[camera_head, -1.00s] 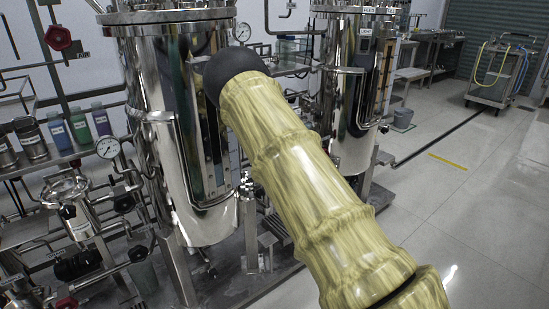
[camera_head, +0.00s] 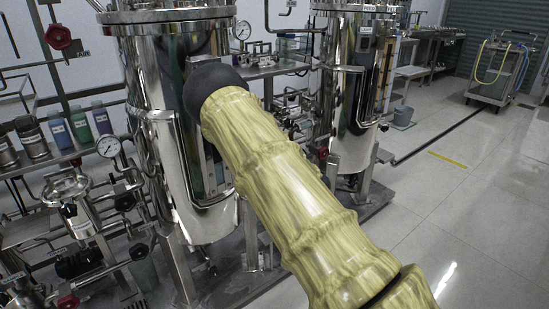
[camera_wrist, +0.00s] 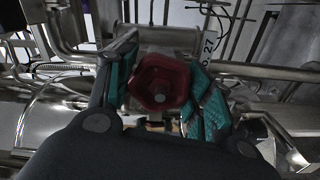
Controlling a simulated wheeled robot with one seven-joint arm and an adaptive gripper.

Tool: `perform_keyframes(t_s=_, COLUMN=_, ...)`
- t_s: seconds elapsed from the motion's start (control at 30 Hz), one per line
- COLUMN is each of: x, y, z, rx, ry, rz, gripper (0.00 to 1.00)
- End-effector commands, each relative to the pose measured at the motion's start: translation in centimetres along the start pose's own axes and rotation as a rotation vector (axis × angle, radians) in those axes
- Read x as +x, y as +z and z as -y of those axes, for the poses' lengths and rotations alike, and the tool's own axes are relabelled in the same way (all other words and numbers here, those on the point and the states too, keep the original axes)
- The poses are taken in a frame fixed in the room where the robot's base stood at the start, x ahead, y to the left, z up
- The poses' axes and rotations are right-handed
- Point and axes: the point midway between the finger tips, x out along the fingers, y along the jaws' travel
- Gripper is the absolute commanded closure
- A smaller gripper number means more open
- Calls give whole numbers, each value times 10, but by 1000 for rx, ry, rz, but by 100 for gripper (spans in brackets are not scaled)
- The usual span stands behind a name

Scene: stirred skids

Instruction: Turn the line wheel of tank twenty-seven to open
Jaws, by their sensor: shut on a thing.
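In the wrist view a dark red hand wheel (camera_wrist: 160,84) sits between the two teal-padded fingers of my gripper (camera_wrist: 162,95). The fingers are shut on its rim from both sides. A white tag reading 27 (camera_wrist: 208,42) stands just behind the wheel, up and to the right. In the head view my arm in its yellow cover reaches to the large steel tank (camera_head: 160,110). My gripper and the held wheel are hidden there behind the arm and the tank.
A second steel tank (camera_head: 352,90) stands to the right. Bottles (camera_head: 80,127), a pressure gauge (camera_head: 109,147) and crowded pipework fill the left. Another red wheel (camera_head: 58,37) is at upper left. The floor (camera_head: 470,215) at right is clear, with a hose cart (camera_head: 497,75) far back.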

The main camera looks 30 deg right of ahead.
Motion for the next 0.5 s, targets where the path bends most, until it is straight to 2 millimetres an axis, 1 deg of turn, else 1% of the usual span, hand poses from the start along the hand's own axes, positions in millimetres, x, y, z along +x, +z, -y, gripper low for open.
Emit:
perform_keyframes(t_s=0.17, x=-1, y=0, z=1, rx=1, ry=-2, rz=1, gripper=72)
perform_keyframes(t_s=0.2, x=-1, y=0, z=1, rx=1, ry=-2, rz=1, gripper=47)
perform_keyframes(t_s=0.27, x=-1, y=0, z=1, rx=1, ry=-2, rz=1, gripper=36)
perform_keyframes(t_s=0.3, x=0, y=0, z=1, rx=1, ry=-2, rz=1, gripper=28)
perform_keyframes(t_s=0.33, x=0, y=0, z=1, rx=1, ry=-2, rz=1, gripper=27)
perform_keyframes(t_s=0.5, x=0, y=0, z=1, rx=1, ry=-1, rz=0, gripper=27)
